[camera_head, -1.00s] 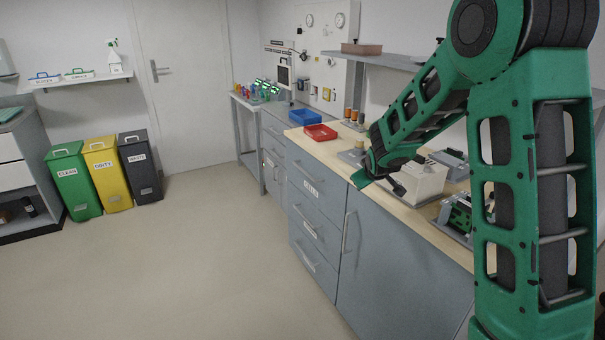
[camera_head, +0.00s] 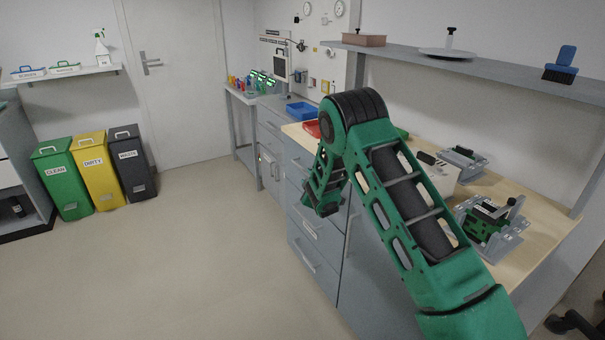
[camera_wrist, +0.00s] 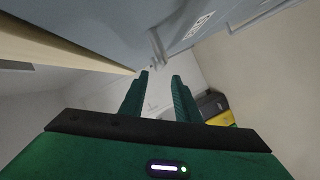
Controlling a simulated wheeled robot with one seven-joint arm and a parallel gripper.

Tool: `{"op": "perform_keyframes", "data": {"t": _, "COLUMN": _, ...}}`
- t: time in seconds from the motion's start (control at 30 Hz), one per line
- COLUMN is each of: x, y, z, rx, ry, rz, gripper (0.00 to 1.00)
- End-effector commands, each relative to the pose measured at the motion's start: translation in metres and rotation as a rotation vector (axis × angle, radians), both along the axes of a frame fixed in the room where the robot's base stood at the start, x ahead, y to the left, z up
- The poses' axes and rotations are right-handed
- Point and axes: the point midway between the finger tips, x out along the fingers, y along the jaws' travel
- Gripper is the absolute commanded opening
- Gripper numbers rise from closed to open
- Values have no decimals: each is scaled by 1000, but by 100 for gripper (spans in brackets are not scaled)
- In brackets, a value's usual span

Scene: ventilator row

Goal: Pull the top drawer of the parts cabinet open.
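The parts cabinet (camera_head: 315,272) is a grey unit of stacked drawers under the wooden worktop. Its top drawer (camera_head: 294,187) is mostly hidden behind my arm in the head view, and it looks shut as far as I can see. In the wrist view a grey cabinet front fills the top, with a bar handle (camera_wrist: 157,46) and a white label (camera_wrist: 198,25). I cannot tell for sure which drawer this handle belongs to. My gripper (camera_wrist: 161,78) is open and empty, its two green fingers apart. The handle lies just beyond the fingertips, not visibly between them.
A cabinet door adjoins the drawers on the right. The floor (camera_head: 215,250) in front is clear. Green, yellow and dark bins (camera_head: 98,172) stand at the left.

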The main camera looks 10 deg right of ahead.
Motion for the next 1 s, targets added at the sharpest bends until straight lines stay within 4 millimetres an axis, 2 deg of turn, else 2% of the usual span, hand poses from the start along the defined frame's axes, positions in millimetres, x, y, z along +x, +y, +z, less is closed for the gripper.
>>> {"op": "perform_keyframes", "data": {"t": 0.3, "x": 53, "y": -3, "z": -13, "rx": 0, "ry": 0, "rz": -2, "gripper": 29}}
{"op": "perform_keyframes", "data": {"t": 0.5, "x": 78, "y": -2, "z": -18, "rx": 2, "ry": 2, "rz": -2, "gripper": 29}}
{"op": "perform_keyframes", "data": {"t": 0.7, "x": 90, "y": -2, "z": -20, "rx": 1, "ry": 3, "rz": -1, "gripper": 29}}
{"op": "perform_keyframes", "data": {"t": 1.0, "x": 93, "y": -2, "z": -20, "rx": 1, "ry": 2, "rz": -1, "gripper": 29}}
